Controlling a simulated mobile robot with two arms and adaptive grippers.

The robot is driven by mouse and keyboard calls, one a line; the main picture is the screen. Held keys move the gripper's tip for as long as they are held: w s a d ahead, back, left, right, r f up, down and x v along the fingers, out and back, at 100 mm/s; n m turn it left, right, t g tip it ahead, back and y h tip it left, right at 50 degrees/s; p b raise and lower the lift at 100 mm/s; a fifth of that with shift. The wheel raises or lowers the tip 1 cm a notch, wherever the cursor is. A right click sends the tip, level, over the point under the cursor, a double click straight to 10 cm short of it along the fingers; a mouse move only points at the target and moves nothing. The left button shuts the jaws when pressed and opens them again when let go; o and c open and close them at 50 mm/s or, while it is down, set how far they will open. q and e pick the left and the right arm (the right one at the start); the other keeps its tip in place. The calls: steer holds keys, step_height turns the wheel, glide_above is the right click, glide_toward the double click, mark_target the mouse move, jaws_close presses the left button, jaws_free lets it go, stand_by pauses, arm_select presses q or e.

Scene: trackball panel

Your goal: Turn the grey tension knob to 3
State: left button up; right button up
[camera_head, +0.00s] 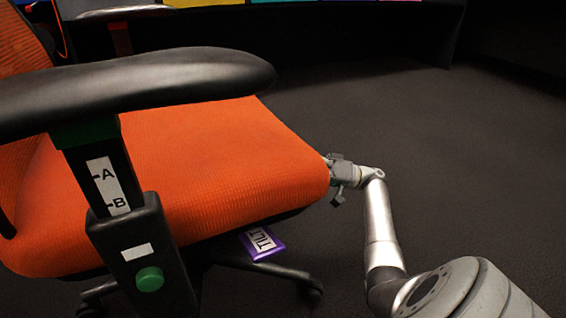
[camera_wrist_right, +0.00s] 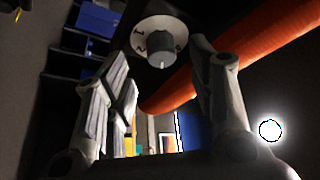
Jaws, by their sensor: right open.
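The grey tension knob (camera_wrist_right: 160,46) shows in the right wrist view at the centre of a pale round dial (camera_wrist_right: 146,24) under the seat. Its small light mark points toward the bottom of the picture. Dark digits sit around the dial, partly too small to read surely. My right gripper (camera_wrist_right: 161,62) is open, its fingers on either side of the knob in the picture; I see no contact. In the head view my right gripper (camera_head: 340,178) is at the front corner of the orange seat (camera_head: 220,150), which hides the knob. My left gripper is not in view.
A black armrest (camera_head: 140,80) with a labelled A/B post and green button (camera_head: 150,279) stands at left. A purple TILT tag (camera_head: 261,242) hangs below the seat. Chair base legs (camera_head: 285,272) lie low. The dark floor (camera_head: 470,170) at right is clear.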

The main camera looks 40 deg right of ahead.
steer(key=v, duration=0.8)
stand_by(0.4)
